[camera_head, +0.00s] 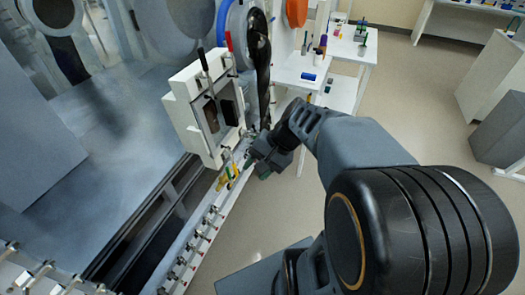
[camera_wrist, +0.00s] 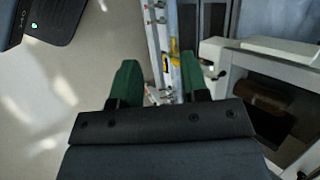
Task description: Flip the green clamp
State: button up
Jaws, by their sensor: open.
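My gripper (camera_head: 246,163) is at the right side of the glovebox, close to the rail with the clamps. In the wrist view its two green fingers (camera_wrist: 157,78) stand wide apart with nothing held between them. The narrow rail (camera_wrist: 164,45) with small metal clamps and a yellow piece (camera_wrist: 175,52) runs between and beyond the fingers. In the head view, small yellow and green pieces (camera_head: 229,180) sit on the rail just left of my fingers. I cannot tell for sure which of them is the green clamp; my fingers are green too and partly overlap this spot.
A white framed box (camera_head: 205,108) with a dark opening stands just above the rail; its side is close to my gripper in the wrist view (camera_wrist: 268,50). Several metal clamps (camera_head: 199,237) line the rail's lower part. White tables (camera_head: 300,72) stand behind. Open floor lies to the right.

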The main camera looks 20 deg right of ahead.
jog(key=w+d+f+m+t+y+b, duration=0.5)
jog(key=w+d+f+m+b, duration=0.15)
jog(key=d+f+m, duration=0.2)
jog(key=m+t+b, duration=0.2)
jog(key=m+t, duration=0.3)
jog(key=t, duration=0.2)
send_near(253, 138)
jog(key=x, duration=0.7)
jog(key=shift+w+d+f+p, duration=0.25)
jog(key=shift+w+f+p, duration=0.15)
jog(key=shift+w, duration=0.1)
jog(key=shift+c, duration=0.2)
grip_shut()
